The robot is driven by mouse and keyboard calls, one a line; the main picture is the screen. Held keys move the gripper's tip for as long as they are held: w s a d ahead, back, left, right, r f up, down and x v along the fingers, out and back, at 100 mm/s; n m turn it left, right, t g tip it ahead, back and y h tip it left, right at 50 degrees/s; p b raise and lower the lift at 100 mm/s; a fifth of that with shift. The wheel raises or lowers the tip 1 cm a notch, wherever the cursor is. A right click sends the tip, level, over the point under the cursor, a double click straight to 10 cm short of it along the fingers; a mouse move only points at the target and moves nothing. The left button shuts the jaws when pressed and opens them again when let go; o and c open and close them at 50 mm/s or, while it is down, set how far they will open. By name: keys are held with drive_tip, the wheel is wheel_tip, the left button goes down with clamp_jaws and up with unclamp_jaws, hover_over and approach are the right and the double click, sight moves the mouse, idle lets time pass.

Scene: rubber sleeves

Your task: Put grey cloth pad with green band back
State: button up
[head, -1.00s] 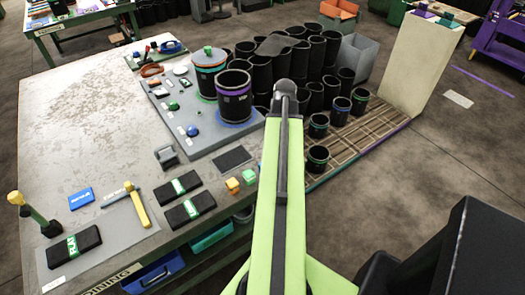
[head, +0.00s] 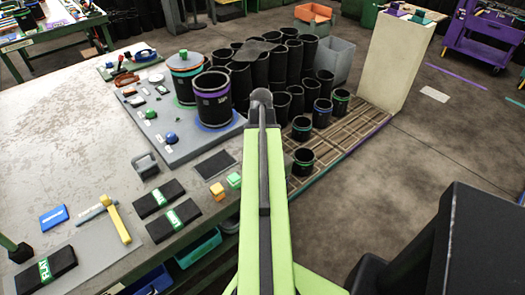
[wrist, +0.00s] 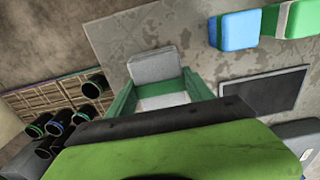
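In the head view my gripper is hidden behind my lime-green arm. Dark pads with green bands lie on the table: a front one (head: 62,272) on a grey mat (head: 95,250), and two more, one (head: 143,205) and another (head: 158,230), near the table's edge.
Black rubber sleeves (head: 262,75) stand behind my arm, several on a slatted pallet (head: 345,130). A grey board (head: 180,150) carries two large sleeves.

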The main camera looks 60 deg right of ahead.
drive_tip(key=shift+o, duration=1.4)
wheel_tip(320, 180, up, 12)
drive_tip(key=p, duration=1.2)
drive_tip(key=shift+r, duration=0.25)
drive_tip(key=shift+f, duration=0.1)
